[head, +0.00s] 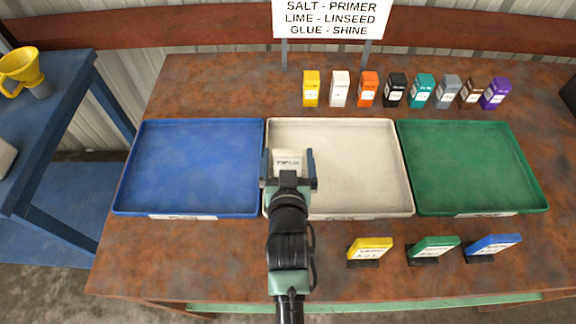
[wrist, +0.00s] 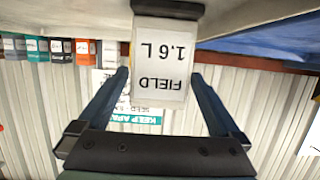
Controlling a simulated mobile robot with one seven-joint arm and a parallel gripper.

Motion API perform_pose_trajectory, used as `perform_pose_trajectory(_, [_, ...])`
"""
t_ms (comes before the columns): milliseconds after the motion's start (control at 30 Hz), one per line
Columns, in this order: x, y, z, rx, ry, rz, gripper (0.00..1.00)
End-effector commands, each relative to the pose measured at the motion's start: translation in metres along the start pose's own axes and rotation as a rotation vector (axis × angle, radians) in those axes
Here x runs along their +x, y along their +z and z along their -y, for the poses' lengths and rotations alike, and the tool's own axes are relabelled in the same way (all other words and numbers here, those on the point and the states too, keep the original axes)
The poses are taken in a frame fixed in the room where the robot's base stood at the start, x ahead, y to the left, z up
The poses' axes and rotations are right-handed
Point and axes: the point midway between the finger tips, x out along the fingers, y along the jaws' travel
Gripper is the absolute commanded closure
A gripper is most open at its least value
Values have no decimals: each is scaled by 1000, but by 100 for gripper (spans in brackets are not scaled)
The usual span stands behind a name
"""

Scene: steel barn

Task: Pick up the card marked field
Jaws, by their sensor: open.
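The card marked FIELD 1.6 L (wrist: 158,60) is white with a dark base and appears upside down in the wrist view. In the head view the card (head: 288,159) shows over the left part of the cream tray (head: 360,209). My gripper (head: 289,168) is open, with one finger on each side of the card. In the wrist view my gripper (wrist: 160,76) shows a gap between the card and each finger. The card's lower part is hidden by my gripper in the head view.
A blue tray (head: 190,165) and a green tray (head: 470,165) flank the cream one. Several small coloured containers (head: 396,90) stand behind, under a sign (head: 331,18). Yellow (head: 370,248), green (head: 434,246) and blue (head: 493,244) cards stand at front right.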

Motion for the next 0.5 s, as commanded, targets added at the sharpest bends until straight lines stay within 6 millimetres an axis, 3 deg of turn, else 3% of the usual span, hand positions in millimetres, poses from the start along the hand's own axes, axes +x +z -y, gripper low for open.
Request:
perform_pose_trajectory(33, [0, 0, 0, 0, 0, 0, 0])
perform_pose_trajectory(400, [0, 0, 0, 0, 0, 1, 67])
perform_pose_trajectory(500, [0, 0, 0, 0, 0, -1, 79])
